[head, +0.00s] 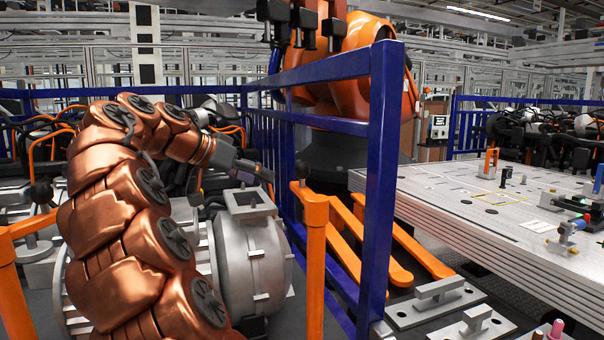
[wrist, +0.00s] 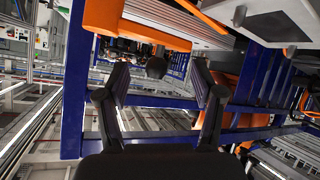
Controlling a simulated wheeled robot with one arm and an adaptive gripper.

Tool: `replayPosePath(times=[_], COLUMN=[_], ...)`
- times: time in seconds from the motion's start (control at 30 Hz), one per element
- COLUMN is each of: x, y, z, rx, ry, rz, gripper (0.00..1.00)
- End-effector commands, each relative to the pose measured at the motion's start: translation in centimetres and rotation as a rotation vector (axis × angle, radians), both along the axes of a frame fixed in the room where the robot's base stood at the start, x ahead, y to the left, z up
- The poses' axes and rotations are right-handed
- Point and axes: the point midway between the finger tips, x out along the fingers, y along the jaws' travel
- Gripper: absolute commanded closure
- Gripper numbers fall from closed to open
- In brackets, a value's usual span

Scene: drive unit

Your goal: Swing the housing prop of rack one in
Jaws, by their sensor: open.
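My gripper (head: 262,172) is at the end of my copper arm, close to the left of a black ball knob (head: 302,168). The knob sits at the top of an orange prop (head: 315,235) beside the blue fence. In the wrist view my gripper (wrist: 159,76) is open, with its dark fingers apart. A black knob (wrist: 156,67) on an orange bar (wrist: 135,22) shows between the fingertips; I cannot tell its exact depth. A second orange prop (head: 14,290) with a black knob (head: 41,193) stands at the far left. A grey drive housing (head: 252,255) lies behind my arm.
A blue fence post (head: 381,150) and rails stand just right of the near prop. Orange fork bars (head: 400,245) lie beyond it. A grey fixture table (head: 470,215) fills the right. An orange robot (head: 350,75) stands behind the fence.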

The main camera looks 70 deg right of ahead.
Motion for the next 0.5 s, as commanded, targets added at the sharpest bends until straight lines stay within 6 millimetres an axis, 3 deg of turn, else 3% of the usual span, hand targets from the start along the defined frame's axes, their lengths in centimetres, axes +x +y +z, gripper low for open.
replayPosePath(times=[0.03, 0.2, 0.5], x=[-0.3, -1.1, -2.0], y=[-1.3, -4.2, -6.1], z=[0.4, 1.7, 2.5], rx=[-0.043, -0.168, -0.266], ry=[-0.018, -0.077, -0.137], rz=[-0.039, -0.133, -0.204], gripper=[0.33, 0.33, 0.33])
